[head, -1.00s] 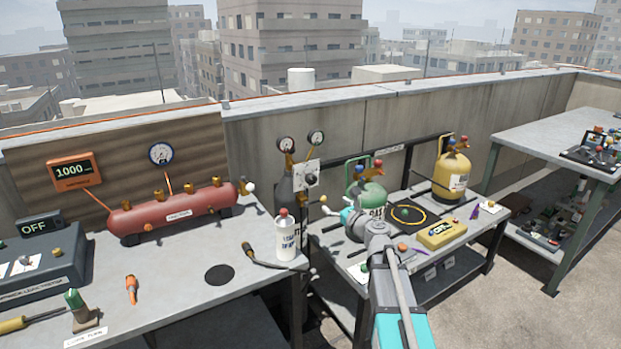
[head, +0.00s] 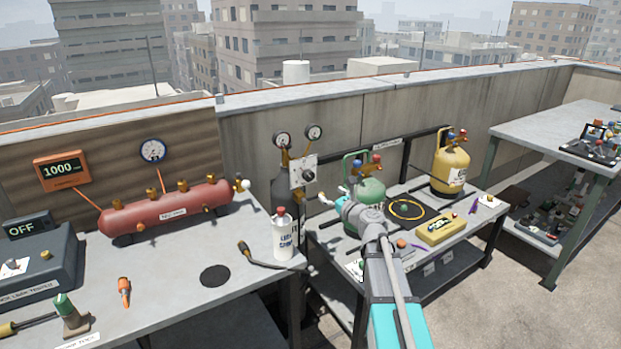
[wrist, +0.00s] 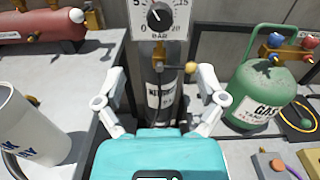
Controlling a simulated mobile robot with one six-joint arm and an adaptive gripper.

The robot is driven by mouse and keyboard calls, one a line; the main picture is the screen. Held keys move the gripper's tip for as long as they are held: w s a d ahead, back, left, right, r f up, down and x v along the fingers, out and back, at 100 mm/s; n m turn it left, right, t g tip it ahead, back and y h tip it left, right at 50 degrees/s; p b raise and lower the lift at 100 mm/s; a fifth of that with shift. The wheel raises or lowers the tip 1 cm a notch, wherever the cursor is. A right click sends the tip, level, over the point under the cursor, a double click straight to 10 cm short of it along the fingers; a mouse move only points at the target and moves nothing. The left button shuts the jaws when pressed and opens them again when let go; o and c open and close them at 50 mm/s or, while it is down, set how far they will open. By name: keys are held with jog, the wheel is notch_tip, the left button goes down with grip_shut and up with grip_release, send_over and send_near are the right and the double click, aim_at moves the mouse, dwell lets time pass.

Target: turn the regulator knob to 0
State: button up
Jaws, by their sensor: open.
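The regulator knob (head: 309,176) is a small black knob on a white plate, in front of a dark grey cylinder. In the wrist view the black knob (wrist: 160,16) is at the top centre, on a dial marked 0, 5, 15 and 20 BAR. Its pale mark seems to point up and left, between 5 and the top. My gripper (wrist: 161,84) is open and empty, its fingers spread left and right below the dial in that picture, apart from the knob.
A white bottle (head: 285,236) stands left of the cylinder, by the bench edge. A green gas cylinder (head: 370,192) stands to the right. A brass valve with a round knob (wrist: 190,68) projects below the dial. A red tank (head: 165,207) lies on the left bench.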

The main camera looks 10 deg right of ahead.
aim_at(311, 178)
jog(key=x, duration=1.3)
jog(key=c, duration=1.1)
jog(key=shift+c, duration=0.2)
